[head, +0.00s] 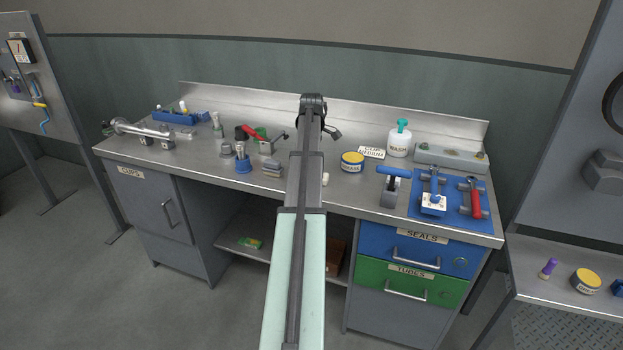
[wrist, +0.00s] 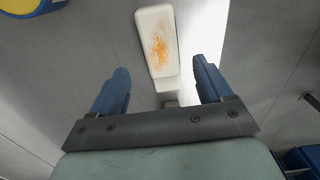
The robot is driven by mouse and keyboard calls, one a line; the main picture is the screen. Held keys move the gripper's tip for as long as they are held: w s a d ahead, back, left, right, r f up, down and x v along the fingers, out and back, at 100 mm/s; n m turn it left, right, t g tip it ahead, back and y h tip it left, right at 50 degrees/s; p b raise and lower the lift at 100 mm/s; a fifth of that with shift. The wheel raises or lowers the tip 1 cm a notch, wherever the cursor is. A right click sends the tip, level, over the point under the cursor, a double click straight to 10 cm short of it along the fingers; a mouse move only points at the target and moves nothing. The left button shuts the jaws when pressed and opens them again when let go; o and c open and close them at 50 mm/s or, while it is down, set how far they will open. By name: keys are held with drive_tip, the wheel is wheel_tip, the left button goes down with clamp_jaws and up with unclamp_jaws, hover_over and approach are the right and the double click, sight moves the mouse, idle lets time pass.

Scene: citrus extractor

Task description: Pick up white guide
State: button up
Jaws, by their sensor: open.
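The white guide (wrist: 156,42) is a pale block with rounded corners and an orange smear on its face. In the wrist view it lies on the grey metal worktop, just ahead of and between my fingertips. In the head view a small white piece (head: 325,179), likely the same guide, shows at the right edge of my arm. My gripper (wrist: 160,67) is open, with its two blue fingers apart and nothing held between them. In the head view my arm hides the gripper and most of the guide. I cannot tell the exact height of the fingers above the worktop.
A yellow-lidded tub (head: 352,162) stands right of the guide, its lid also at the wrist view's top left (wrist: 22,6). A white wash bottle (head: 399,143) and a blue mat (head: 455,212) with tools are farther right. Small parts and a blue holder (head: 243,163) stand left.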

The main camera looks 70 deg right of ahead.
drive_tip(key=shift+a+f, duration=0.15)
drive_tip(key=shift+f, duration=2.45)
drive_tip(key=shift+c, duration=0.3)
drive_tip(key=c, duration=1.1)
drive_tip(key=shift+c, duration=0.2)
drive_tip(key=shift+r, duration=0.1)
